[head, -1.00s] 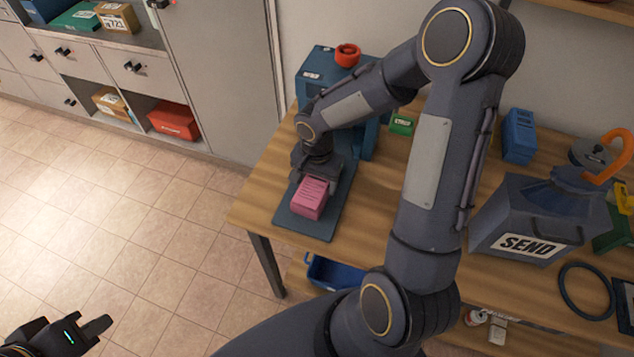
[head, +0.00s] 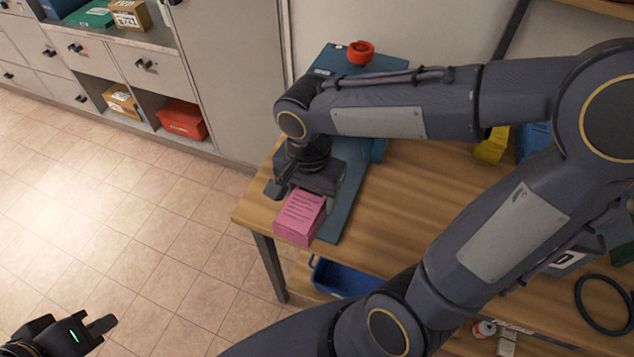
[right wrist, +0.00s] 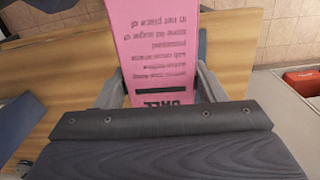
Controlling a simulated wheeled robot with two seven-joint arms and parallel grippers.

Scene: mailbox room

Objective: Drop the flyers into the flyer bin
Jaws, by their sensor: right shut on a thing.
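The flyers (head: 301,217) are a pink printed stack. My right gripper (head: 303,192) is shut on them, with a finger on each side. They also fill the top middle of the right wrist view (right wrist: 158,50), printed face showing. In the head view they appear above the left edge of the blue-grey mat (head: 340,218), near the table's left end. A blue bin (head: 343,280) is partly visible below the tabletop; no label on it shows, so I cannot tell if it is the flyer bin. My left gripper (head: 103,335) is empty and looks open over the floor, lower left.
The wooden table (head: 425,220) is partly hidden by my right arm. A yellow object (head: 492,145) is behind the arm. Open tiled floor lies left of the table. Cabinets hold a red box (head: 182,120).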

